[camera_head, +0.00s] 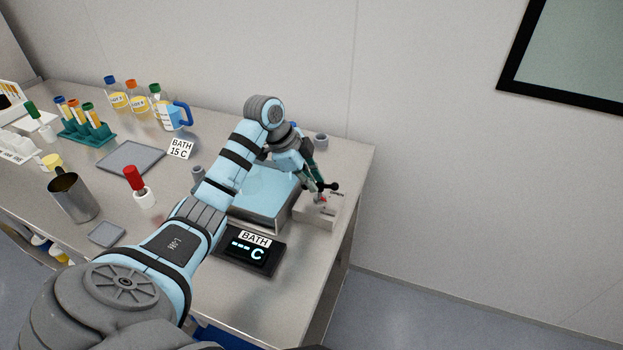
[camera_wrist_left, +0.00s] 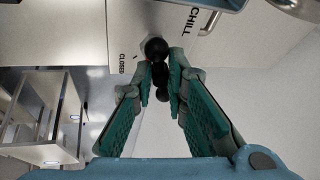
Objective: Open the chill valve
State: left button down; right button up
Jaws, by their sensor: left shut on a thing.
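The chill valve is a white box (camera_head: 316,214) at the right end of the bench, beside the bath (camera_head: 262,200). Its black lever with ball ends (camera_head: 333,186) stands on the box. My left gripper (camera_head: 319,190) reaches down to this lever from above. In the left wrist view its two green-padded fingers (camera_wrist_left: 163,85) are shut on the black lever (camera_wrist_left: 156,50). The words CHILL (camera_wrist_left: 196,17) and CLOSED (camera_wrist_left: 122,64) show on the box near the lever. The fingers hide part of the lever, so its exact angle is hard to tell. My right gripper is out of view.
A black display (camera_head: 250,254) marked BATH shows dashes and C. Free space lies beyond the bench's right edge.

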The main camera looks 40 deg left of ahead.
pick_arm(q)
jog(key=shift+d+r+n+p, duration=0.1)
jog(key=shift+r+n+p, duration=0.25)
jog(key=shift+p, duration=0.55)
jog(key=n+p, duration=0.2)
jog(key=p, duration=0.1)
jog(key=n+y+p, duration=0.1)
jog(key=p, duration=0.2)
jog(key=shift+s+d+r+n+t+y, duration=0.1)
jog(key=shift+s+d+n+t+y, duration=0.05)
jog(key=shift+d+n+t+y, duration=0.2)
jog(key=shift+n+p, duration=0.3)
jog(key=shift+n, duration=0.1)
jog(key=shift+d+f+n+y, duration=0.2)
jog(key=shift+n+y, duration=0.35)
jog(key=shift+n, duration=0.35)
jog(key=n, duration=0.1)
jog(key=n+y, duration=0.1)
jog(key=n, duration=0.1)
jog(key=shift+d+n+y, duration=0.3)
jog(key=shift+d, duration=0.1)
jog(key=n, duration=0.1)
jog(key=n+y, duration=0.1)
jog(key=n, duration=0.1)
jog(key=shift+d+f+n, duration=0.15)
jog(key=shift+d+n, duration=0.1)
jog(key=shift+n, duration=0.15)
jog(key=shift+n+g+y, duration=0.3)
jog(key=shift+n+g, duration=0.15)
jog(key=shift+n, duration=0.05)
